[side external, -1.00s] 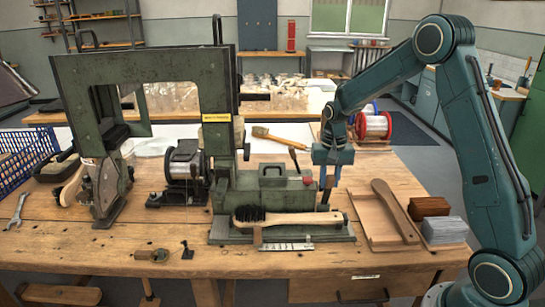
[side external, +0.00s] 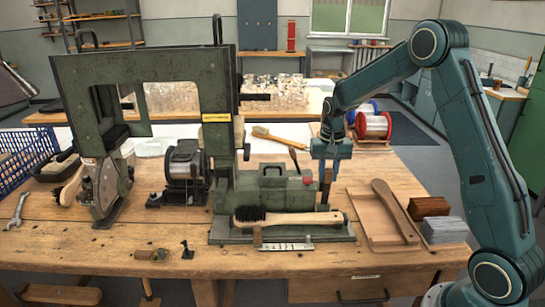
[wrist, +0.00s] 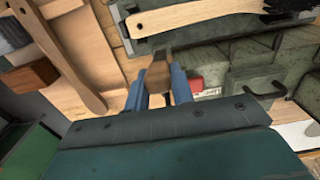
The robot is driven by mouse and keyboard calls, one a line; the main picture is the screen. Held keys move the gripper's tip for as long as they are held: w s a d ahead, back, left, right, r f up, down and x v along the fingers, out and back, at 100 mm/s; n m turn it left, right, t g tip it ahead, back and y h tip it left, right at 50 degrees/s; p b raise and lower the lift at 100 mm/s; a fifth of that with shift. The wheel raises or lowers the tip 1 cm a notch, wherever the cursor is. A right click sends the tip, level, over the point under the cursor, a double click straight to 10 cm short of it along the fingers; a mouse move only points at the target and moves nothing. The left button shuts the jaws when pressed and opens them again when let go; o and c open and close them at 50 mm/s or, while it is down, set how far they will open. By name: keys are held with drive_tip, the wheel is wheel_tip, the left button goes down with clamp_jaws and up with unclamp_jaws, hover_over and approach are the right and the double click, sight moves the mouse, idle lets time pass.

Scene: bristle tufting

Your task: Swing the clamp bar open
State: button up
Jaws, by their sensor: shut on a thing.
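My gripper (side external: 327,190) points down at the right end of the green fixture (side external: 232,236). In the wrist view its two blue fingers (wrist: 160,92) are shut on a small brown piece (wrist: 157,74), which seems to be the clamp bar's handle. The rest of the bar cannot be made out. A wooden-handled brush with black bristles (side external: 290,218) lies along the fixture's front. It also shows at the top of the wrist view (wrist: 190,16). The gripper is just behind the handle's right end.
A green box (side external: 270,188) with a red button (side external: 308,181) stands left of the gripper. A wooden tray (side external: 365,215) holding a loose handle (side external: 397,210) lies to the right, beside brown and grey blocks (side external: 443,230). The tall green machine frame (side external: 145,68) stands left.

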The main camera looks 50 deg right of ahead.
drive_tip(key=shift+w+d, duration=0.1)
drive_tip(key=shift+w+d, duration=0.35)
drive_tip(key=shift+d, duration=0.05)
drive_tip(key=o, duration=0.7)
drive_tip(key=shift+r, duration=0.15)
wheel_tip(320, 180, up, 10)
drive_tip(key=shift+f, duration=0.1)
idle(1.3)
drive_tip(key=shift+a, duration=0.1)
